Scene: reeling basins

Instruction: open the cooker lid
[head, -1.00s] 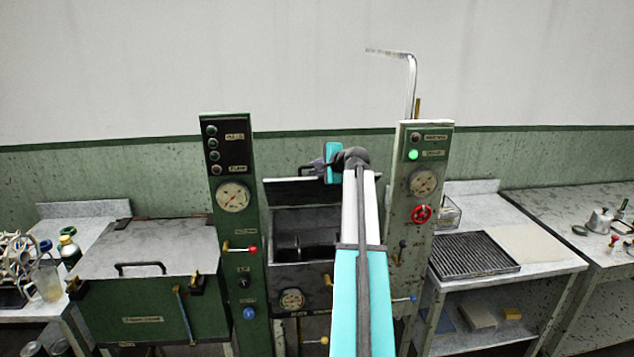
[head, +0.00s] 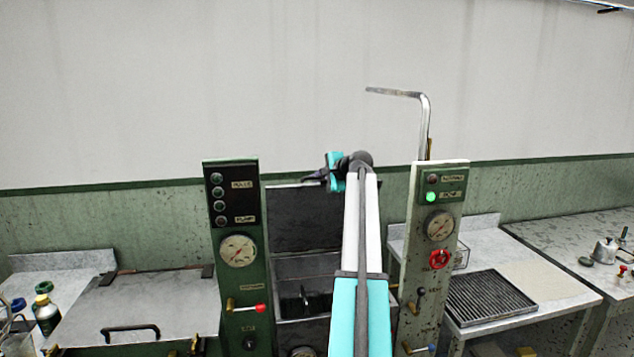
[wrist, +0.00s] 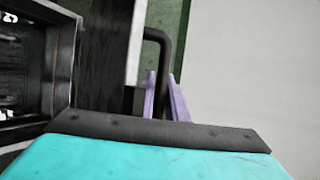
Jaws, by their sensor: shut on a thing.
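The cooker lid (head: 295,222) is a dark panel between the two control columns. It stands raised and close to upright at the back of the open cooker (head: 300,268). My gripper (head: 317,176) is at the lid's top edge. In the wrist view my gripper (wrist: 164,98) has its purple fingers shut on the lid's black bent handle (wrist: 164,45). The lid's dark face (wrist: 104,50) also shows there, with the cooker's open box (wrist: 62,70) at the left. My arm hides the right part of the lid and cooker in the head view.
A green column (head: 238,290) with a gauge stands left of the cooker, and a pale column (head: 437,212) with a red valve wheel (head: 439,260) stands right. A bent pipe (head: 425,115) rises behind. A closed chest (head: 150,300) is at left, a bench with a black rack (head: 490,298) at right.

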